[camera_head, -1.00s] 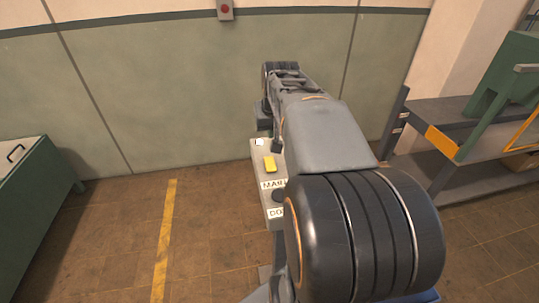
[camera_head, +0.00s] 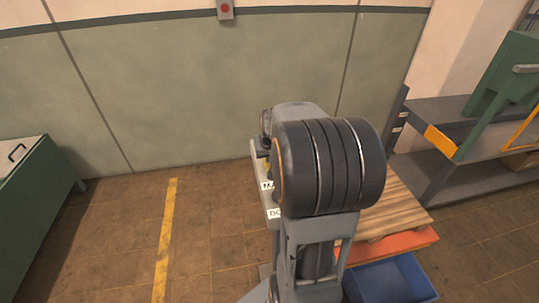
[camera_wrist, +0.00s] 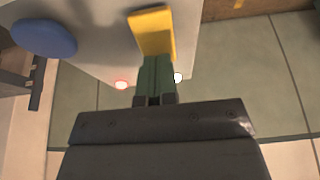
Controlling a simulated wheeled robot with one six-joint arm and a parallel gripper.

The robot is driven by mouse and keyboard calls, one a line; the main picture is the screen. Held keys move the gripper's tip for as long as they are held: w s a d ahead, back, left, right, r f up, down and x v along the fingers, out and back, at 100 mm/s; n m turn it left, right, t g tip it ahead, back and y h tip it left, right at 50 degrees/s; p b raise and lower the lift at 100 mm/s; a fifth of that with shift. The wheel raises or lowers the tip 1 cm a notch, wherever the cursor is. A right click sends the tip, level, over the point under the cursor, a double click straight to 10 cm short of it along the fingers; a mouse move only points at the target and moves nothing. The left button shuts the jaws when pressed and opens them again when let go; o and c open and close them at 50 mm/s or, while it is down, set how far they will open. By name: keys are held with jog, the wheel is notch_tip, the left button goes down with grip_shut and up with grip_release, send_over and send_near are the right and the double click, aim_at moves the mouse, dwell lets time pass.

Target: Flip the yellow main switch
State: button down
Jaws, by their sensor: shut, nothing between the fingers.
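The yellow main switch (camera_wrist: 152,30) shows as a yellow lever on a light panel (camera_wrist: 95,45) in the wrist view. My gripper (camera_wrist: 155,64) is shut and empty, with its green fingertips at the lower end of the lever in that picture. They overlap it in view; I cannot tell whether they touch. In the head view my arm hides the gripper and nearly all of the switch. Only the left edge of the panel (camera_head: 258,160) and parts of its labels show there.
A blue round knob (camera_wrist: 44,38), a lit red lamp (camera_wrist: 121,85) and a white lamp (camera_wrist: 178,77) are on or beside the panel. A wooden pallet (camera_head: 396,210) and a blue bin (camera_head: 390,283) stand right of my arm. Floor to the left is open.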

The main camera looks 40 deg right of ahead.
dwell(0.3)
jog(key=p, duration=0.1)
jog(key=g+p, duration=0.1)
jog(key=shift+w+d+f+g+y+p, duration=0.1)
jog(key=shift+w+f+g+y+p, duration=0.2)
jog(key=shift+y+p, duration=0.1)
jog(key=shift+f+g, duration=0.1)
jog(key=shift+g, duration=0.2)
jog(key=shift+f, duration=0.25)
jog(key=shift+s+f, duration=0.1)
jog(key=shift+s, duration=0.3)
jog(key=shift+s+a, duration=0.35)
jog(key=shift+s, duration=0.05)
jog(key=shift+r, duration=0.2)
